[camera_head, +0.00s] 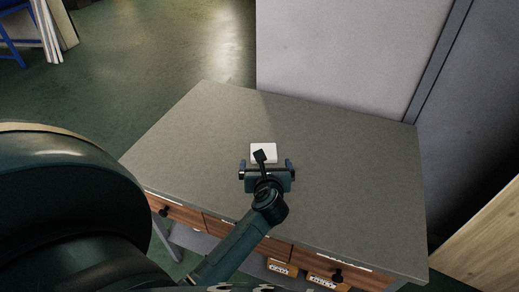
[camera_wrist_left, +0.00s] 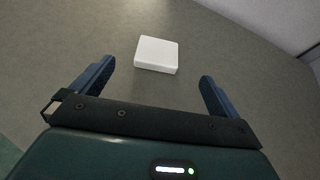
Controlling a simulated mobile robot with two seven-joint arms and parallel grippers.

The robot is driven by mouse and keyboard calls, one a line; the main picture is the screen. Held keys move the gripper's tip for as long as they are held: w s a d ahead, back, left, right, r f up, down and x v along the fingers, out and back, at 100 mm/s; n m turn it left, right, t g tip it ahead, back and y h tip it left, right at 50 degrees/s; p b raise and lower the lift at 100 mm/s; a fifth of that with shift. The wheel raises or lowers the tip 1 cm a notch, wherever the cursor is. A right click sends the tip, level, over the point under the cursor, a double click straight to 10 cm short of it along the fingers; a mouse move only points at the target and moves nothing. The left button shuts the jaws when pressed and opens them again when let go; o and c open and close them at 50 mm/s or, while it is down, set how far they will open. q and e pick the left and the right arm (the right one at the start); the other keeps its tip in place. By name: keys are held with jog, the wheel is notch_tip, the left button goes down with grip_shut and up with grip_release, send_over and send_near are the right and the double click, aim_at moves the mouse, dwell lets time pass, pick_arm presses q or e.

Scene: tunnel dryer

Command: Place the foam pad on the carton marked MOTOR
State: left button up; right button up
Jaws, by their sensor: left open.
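The white square foam pad (camera_head: 263,149) lies flat on the grey table top. It also shows in the left wrist view (camera_wrist_left: 156,55), ahead of the fingers and roughly between their lines. My left gripper (camera_head: 266,166) is open and empty, above the table on the near side of the pad; its fingers (camera_wrist_left: 157,72) stand apart on either side and do not touch the pad. Below the table's front edge, partly hidden, are a brown carton (camera_head: 283,267) and another brown carton (camera_head: 328,283) with pale labels. I cannot read the labels clearly. My right gripper is not in view.
The grey table (camera_head: 350,165) is otherwise clear. Wooden drawers (camera_head: 180,211) with dark knobs run along its front. A pale wall panel (camera_head: 350,50) stands behind it. A wooden surface (camera_head: 485,245) is at the lower right. Open floor (camera_head: 165,60) lies at the left.

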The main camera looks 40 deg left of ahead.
pick_arm(q)
jog(key=x, duration=0.8)
jog(key=shift+d+f, duration=0.1)
jog(key=shift+f, duration=0.05)
jog(key=shift+s+f+b+x, duration=0.1)
jog(key=shift+f+b+x, duration=0.1)
jog(key=shift+x, duration=1.05)
jog(key=shift+s+f+b+x, duration=0.1)
jog(key=shift+f+b+x, duration=0.05)
jog(key=shift+x, duration=1.15)
jog(key=shift+c, duration=0.4)
jog(key=c, duration=1)
